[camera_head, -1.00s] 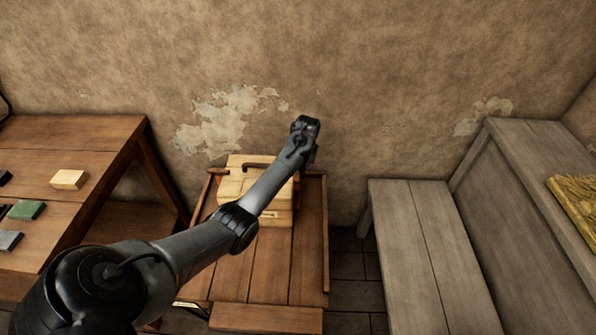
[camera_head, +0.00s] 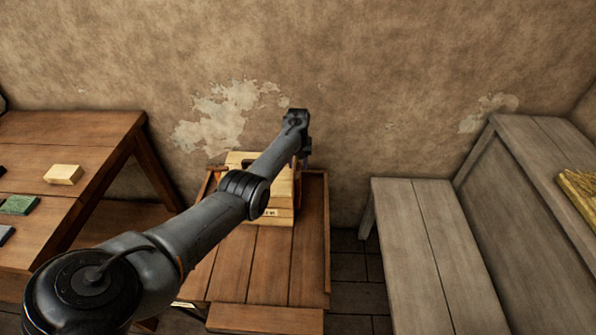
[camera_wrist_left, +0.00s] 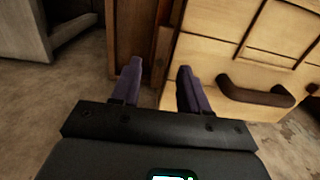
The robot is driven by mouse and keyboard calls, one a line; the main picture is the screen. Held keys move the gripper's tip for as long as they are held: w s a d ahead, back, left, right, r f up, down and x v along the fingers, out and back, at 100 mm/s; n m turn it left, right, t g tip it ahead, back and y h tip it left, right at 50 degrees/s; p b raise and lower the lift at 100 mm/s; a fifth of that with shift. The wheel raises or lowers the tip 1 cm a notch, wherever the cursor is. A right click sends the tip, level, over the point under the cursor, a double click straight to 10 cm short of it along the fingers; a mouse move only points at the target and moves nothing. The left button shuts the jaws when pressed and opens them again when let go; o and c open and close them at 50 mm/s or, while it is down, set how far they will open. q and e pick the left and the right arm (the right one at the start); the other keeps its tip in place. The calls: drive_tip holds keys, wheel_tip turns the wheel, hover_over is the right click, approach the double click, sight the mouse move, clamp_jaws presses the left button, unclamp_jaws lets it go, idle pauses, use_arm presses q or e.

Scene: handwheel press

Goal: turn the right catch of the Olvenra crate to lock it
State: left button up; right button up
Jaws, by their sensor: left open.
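The Olvenra crate is a pale wooden box (camera_head: 284,203) on a brown wooden stand, partly hidden behind my left arm. In the left wrist view its pale boards (camera_wrist_left: 208,55) fill the upper right, with a dark bar handle (camera_wrist_left: 256,93). My left gripper (camera_wrist_left: 160,84) is open with nothing between its fingertips. Its right finger overlaps the crate's pale face in that view; I cannot tell whether they touch. In the head view the wrist hangs beside the crate's far right. I cannot make out the right catch. My right gripper is not in view.
The brown stand (camera_head: 265,270) has raised side rails. A brown table (camera_head: 90,135) with small blocks, one pale (camera_head: 63,174) and one green (camera_head: 18,205), is at left. A grey bench (camera_head: 415,240) is at right. The wall stands close behind the crate.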

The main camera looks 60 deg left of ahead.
sight(298, 172)
use_arm(q)
drive_tip(key=shift+f+b, duration=0.55)
drive_tip(key=shift+f, duration=0.8)
clamp_jaws()
